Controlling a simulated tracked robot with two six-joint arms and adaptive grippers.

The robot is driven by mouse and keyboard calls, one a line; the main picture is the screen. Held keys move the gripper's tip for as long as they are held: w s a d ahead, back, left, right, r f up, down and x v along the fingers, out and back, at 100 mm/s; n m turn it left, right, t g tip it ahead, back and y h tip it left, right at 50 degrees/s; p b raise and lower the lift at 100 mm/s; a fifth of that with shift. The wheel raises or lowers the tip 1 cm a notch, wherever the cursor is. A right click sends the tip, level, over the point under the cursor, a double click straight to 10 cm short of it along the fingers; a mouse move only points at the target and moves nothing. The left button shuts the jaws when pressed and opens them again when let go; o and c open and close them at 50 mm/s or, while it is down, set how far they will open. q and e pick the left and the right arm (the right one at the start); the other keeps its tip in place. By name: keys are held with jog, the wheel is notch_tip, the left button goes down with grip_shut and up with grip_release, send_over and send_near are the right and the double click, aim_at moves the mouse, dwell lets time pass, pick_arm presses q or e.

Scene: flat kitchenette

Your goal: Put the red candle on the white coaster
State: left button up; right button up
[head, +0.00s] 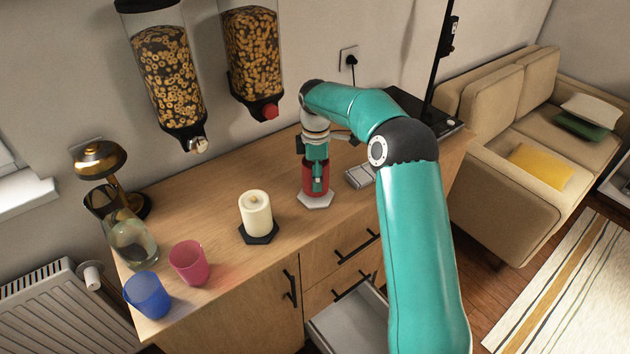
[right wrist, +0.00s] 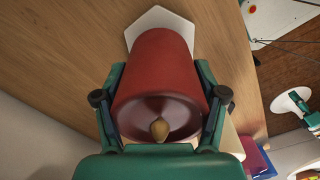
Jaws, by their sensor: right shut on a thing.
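The red candle (head: 307,182) is upright at the white hexagonal coaster (head: 316,203), near the middle of the counter. Its base is over the coaster, and I cannot tell whether it touches or hovers just above. My right gripper (head: 319,180) reaches down from above and is shut on the red candle. In the right wrist view, the fingers (right wrist: 160,100) hold both sides of the candle (right wrist: 160,65), with its wick end near the camera. The coaster's white edge (right wrist: 158,16) shows beyond the far end. My left gripper is not in view.
A cream candle (head: 256,213) stands on a black coaster (head: 258,238) to the left. A pink cup (head: 188,262), blue cup (head: 147,294), glass carafe (head: 133,245) and brass lamp (head: 101,160) stand farther left. An open drawer (head: 350,322) juts out below.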

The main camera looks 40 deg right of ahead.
notch_tip(320, 180, down, 2)
jog(key=shift+f, duration=0.15)
jog(key=o, duration=1.4)
jog(key=shift+o, duration=0.2)
notch_tip(320, 180, up, 12)
jog(key=shift+r+p, duration=0.1)
jog(key=shift+p, duration=0.2)
